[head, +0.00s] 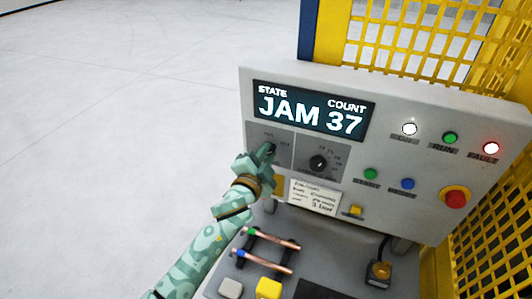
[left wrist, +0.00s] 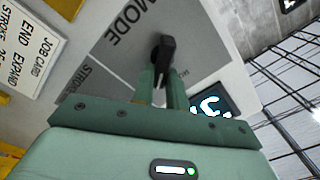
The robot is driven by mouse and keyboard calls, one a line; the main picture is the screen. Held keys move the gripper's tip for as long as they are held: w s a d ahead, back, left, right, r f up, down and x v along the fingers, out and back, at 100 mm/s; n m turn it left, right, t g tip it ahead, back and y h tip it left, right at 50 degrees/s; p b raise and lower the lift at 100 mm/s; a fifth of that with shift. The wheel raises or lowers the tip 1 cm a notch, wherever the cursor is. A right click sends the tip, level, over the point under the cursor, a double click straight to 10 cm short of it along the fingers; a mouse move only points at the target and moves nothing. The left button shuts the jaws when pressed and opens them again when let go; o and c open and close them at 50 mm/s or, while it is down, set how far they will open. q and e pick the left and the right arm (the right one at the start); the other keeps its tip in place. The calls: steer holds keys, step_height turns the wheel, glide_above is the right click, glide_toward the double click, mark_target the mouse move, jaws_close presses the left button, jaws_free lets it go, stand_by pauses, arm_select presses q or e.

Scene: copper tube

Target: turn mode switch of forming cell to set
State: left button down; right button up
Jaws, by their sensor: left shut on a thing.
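The mode switch is a black knob on the left grey plate of the forming cell's panel (head: 410,205). It shows in the left wrist view (left wrist: 163,48) beside the word MODE, between the green fingers. My left gripper (head: 266,156) reaches it from the lower left and is shut on it; the fingers also show in the left wrist view (left wrist: 163,88). In the head view the gripper partly covers the switch, and its small position labels are too blurred to read surely. The display (head: 312,108) reads STATE JAM, COUNT 37. My right gripper is not in view.
A second black knob (head: 318,163) sits just right of the switch. Lamps, buttons and a red emergency stop (head: 455,197) are further right. A job card (head: 314,197) hangs below. Copper tubes (head: 272,240) lie on the bench. Yellow mesh guards (head: 430,40) stand behind and right.

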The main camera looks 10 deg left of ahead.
arm_select(q)
steer(key=shift+f+m, duration=0.1)
steer(key=shift+m, duration=0.5)
steer(key=c, duration=1.4)
jaws_free()
steer(key=shift+s, duration=0.1)
steer(key=s+a+b, duration=0.2)
steer(key=s+a, duration=0.1)
steer(key=s, duration=1.3)
